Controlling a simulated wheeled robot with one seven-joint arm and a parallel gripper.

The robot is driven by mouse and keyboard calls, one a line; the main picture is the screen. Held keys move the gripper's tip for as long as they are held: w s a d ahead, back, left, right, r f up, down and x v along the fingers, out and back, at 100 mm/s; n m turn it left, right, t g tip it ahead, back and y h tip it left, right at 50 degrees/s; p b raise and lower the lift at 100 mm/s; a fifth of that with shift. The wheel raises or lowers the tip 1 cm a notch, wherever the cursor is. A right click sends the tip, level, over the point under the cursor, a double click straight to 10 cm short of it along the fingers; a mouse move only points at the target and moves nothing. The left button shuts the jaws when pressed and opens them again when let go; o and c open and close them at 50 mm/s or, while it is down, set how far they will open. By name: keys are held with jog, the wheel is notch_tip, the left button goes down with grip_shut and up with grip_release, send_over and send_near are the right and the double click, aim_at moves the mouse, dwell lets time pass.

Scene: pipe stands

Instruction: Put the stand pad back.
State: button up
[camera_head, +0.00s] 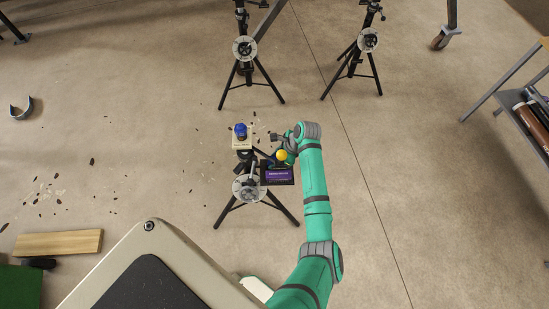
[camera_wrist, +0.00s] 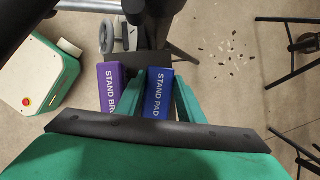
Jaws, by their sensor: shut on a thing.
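The stand pad (camera_wrist: 157,95), a blue block with white lettering, is between the two green fingers of my gripper (camera_wrist: 160,88) in the wrist view. My gripper is shut on it. Directly to its left is a purple block (camera_wrist: 112,88) whose lettering starts "STAND BR"; the rest is cut off. In the head view, the purple block (camera_head: 279,176) is at the right of the nearest black pipe stand (camera_head: 250,188). My arm's end is just above it there, and I cannot make out the stand pad or the fingertips.
A cream block (camera_head: 242,143) with a blue object (camera_head: 240,131) on it is at the near stand's back. Two more tripod stands (camera_head: 245,50) (camera_head: 367,40) stand behind. A shelf cart (camera_head: 520,100) is at right. Open floor lies left, with debris and a wooden plank (camera_head: 58,243).

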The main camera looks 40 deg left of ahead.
jog(key=shift+s+f, duration=0.1)
jog(key=shift+f, duration=0.4)
jog(key=o, duration=0.7)
jog(key=shift+o, duration=0.2)
jog(key=o, duration=0.6)
jog(key=shift+c, duration=0.2)
jog(key=shift+r, duration=0.15)
